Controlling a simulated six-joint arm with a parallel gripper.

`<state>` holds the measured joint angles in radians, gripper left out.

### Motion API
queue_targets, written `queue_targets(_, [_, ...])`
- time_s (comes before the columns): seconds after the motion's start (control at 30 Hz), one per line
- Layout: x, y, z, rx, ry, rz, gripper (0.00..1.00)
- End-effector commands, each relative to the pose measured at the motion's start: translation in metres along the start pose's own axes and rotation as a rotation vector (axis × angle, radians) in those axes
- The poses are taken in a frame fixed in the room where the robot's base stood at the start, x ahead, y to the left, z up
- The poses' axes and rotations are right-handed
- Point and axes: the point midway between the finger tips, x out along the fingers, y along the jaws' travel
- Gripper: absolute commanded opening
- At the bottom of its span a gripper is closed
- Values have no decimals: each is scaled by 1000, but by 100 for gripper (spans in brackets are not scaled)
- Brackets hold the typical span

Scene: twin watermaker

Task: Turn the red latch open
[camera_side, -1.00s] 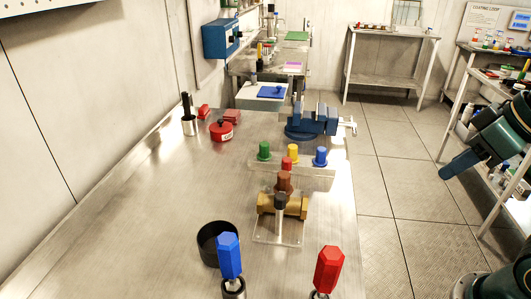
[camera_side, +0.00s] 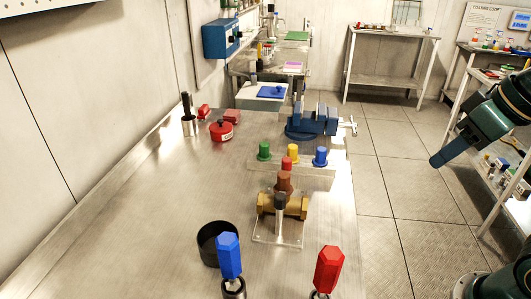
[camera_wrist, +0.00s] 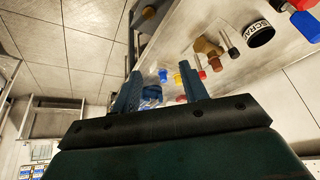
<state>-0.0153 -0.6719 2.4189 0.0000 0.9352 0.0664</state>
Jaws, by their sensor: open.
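A red six-sided handle (camera_side: 329,270) stands upright at the near right of the metal table; I take it as the red latch. Its base is cut off by the frame's lower edge. A blue handle (camera_side: 229,255) of the same shape stands to its left. Both show at the right edge of the wrist view, the red one (camera_wrist: 301,5) partly cut off. My gripper (camera_wrist: 162,88) is open with nothing between its two fingers. My arm is at the right of the side view, over the floor, well apart from the red handle.
A black ring-shaped cup (camera_side: 207,243) is beside the blue handle. A brass valve (camera_side: 268,204) on a clear plate and several coloured knobs stand mid-table. A blue vise (camera_side: 316,122) and a red round pot (camera_side: 221,132) are farther back. The table's left middle is clear.

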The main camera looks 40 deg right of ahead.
Motion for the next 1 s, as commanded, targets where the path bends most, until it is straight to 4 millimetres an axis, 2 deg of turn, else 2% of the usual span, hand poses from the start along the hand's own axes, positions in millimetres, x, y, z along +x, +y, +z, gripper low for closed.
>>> queue_targets(0.23, [-4, -12, -50, 111, -73, -4, 44])
queue_targets(0.47, [1, -26, -99, 230, -149, 6, 44])
queue_targets(0.77, [22, -50, -159, 383, -242, 39, 44])
queue_targets(1.0, [50, -73, -199, 501, -314, 81, 44])
